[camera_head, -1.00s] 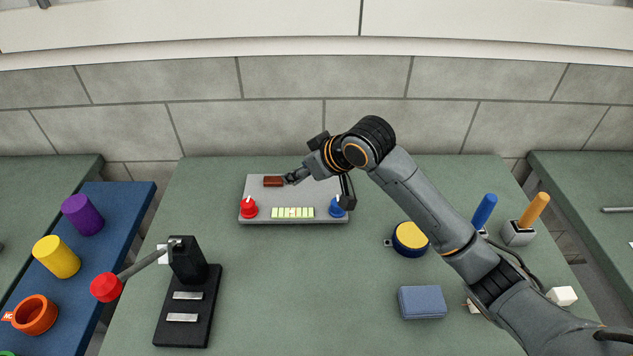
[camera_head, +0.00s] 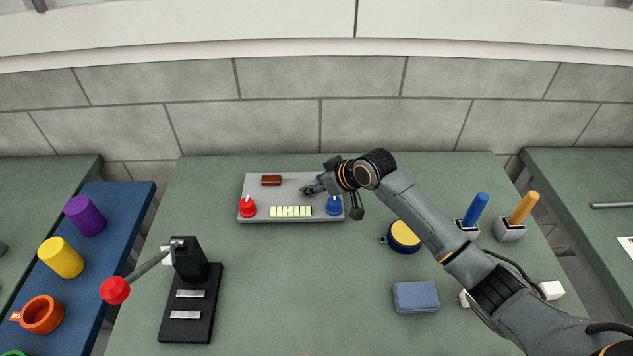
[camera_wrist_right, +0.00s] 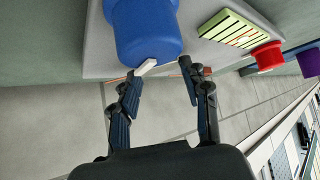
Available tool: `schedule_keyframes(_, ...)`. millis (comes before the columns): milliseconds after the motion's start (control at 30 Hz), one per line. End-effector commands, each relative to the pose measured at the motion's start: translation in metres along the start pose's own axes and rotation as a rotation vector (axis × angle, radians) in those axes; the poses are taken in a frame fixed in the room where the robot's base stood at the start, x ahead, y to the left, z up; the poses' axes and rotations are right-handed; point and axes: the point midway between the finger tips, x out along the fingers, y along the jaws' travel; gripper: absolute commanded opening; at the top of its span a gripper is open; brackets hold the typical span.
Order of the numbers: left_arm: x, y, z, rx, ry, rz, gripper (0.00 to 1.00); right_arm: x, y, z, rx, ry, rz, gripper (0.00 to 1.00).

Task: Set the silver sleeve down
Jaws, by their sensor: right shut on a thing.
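My left gripper is out of view.
The panel also carries a red knob (camera_head: 247,208) and a pale green striped display (camera_head: 290,212). A yellow-topped round button (camera_head: 404,234) and a blue-grey box (camera_head: 415,297) are to the right. A black lever stand (camera_head: 190,315) is front left. The middle of the table is clear.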

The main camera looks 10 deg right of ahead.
Motion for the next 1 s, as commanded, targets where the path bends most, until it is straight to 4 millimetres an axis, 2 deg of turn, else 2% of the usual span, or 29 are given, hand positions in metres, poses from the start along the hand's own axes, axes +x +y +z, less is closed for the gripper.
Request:
schedule_keyframes(133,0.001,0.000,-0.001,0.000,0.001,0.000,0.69,0.002,0.000,0.002,0.000,0.000,0.000,0.21)
schedule_keyframes(167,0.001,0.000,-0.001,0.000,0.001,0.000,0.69,0.002,0.000,0.001,0.000,0.000,0.000,0.52)
schedule_keyframes(233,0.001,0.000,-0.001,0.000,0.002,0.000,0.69,0.002,0.000,0.001,0.000,0.000,0.000,0.66)
schedule_keyframes(267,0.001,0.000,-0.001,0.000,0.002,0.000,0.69,0.002,0.000,0.001,0.000,0.000,0.000,0.69)
schedule_keyframes(667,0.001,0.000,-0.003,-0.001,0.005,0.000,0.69,-0.004,0.000,-0.001,0.000,0.002,0.001,0.69)
schedule_keyframes(867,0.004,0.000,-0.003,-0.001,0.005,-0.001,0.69,-0.031,0.001,0.000,-0.003,0.002,0.002,0.69)
schedule_keyframes(1000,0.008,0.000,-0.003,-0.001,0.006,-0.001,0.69,-0.060,0.001,0.000,-0.004,0.002,0.003,0.69)
